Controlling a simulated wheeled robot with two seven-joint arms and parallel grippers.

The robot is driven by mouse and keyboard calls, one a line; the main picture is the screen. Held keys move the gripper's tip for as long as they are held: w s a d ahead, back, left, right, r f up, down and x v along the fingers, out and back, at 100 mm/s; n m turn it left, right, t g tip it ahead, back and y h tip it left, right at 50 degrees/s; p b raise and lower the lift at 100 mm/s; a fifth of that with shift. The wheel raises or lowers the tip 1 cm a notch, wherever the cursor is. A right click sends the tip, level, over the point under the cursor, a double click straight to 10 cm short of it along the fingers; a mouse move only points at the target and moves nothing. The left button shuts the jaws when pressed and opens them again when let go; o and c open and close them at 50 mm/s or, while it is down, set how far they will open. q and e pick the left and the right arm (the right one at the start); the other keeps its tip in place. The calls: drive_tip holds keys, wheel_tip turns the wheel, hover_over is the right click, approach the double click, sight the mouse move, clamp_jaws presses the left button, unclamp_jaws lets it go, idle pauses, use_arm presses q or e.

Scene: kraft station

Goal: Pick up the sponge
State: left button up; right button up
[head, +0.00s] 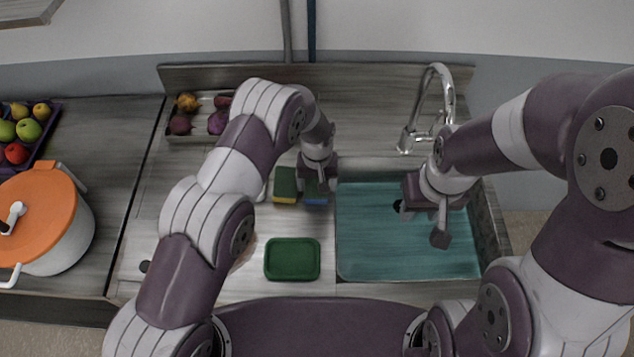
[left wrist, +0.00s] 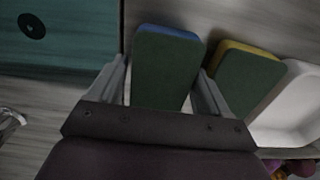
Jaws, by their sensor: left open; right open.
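Two sponges lie side by side left of the sink. One is green with a blue layer (head: 316,198); the other is green with a yellow layer (head: 284,184). My left gripper (head: 318,183) is open over the green and blue sponge. In the left wrist view, the green and blue sponge (left wrist: 165,70) is between the open fingers of the left gripper (left wrist: 161,72), with the green and yellow sponge (left wrist: 245,75) just outside to the right. Whether the fingers touch the sponge, I cannot tell. My right gripper (head: 424,218) is open and empty over the sink.
The teal sink (head: 385,255) with a chrome faucet (head: 447,95) is at the right. A green tray (head: 292,260) lies in front of the sponges. A produce box (head: 190,138), an orange-lidded pot (head: 70,240) and a fruit crate (head: 45,150) are left.

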sight(317, 182)
use_arm(q)
drive_tip(key=shift+f, duration=0.1)
drive_tip(key=c, duration=0.7)
drive_tip(key=shift+a, duration=0.15)
drive_tip(key=shift+w+r+b, duration=0.15)
drive_tip(key=shift+r+b, duration=0.3)
drive_tip(key=shift+r, duration=0.15)
wheel_tip(317, 182, up, 3)
drive_tip(key=shift+f+b, duration=0.1)
drive_tip(key=shift+b, duration=0.7)
drive_tip(key=s+d+r+b, duration=0.1)
drive_tip(key=s+d+r, duration=0.1)
drive_tip(key=s, duration=0.3)
drive_tip(key=s+d+r+b, duration=0.2)
drive_tip(key=s+r, duration=0.3)
drive_tip(key=s, duration=0.1)
drive_tip(key=shift+d, duration=0.35)
drive_tip(key=o, duration=0.5)
drive_tip(key=shift+c, duration=0.2)
drive_tip(key=c, duration=0.4)
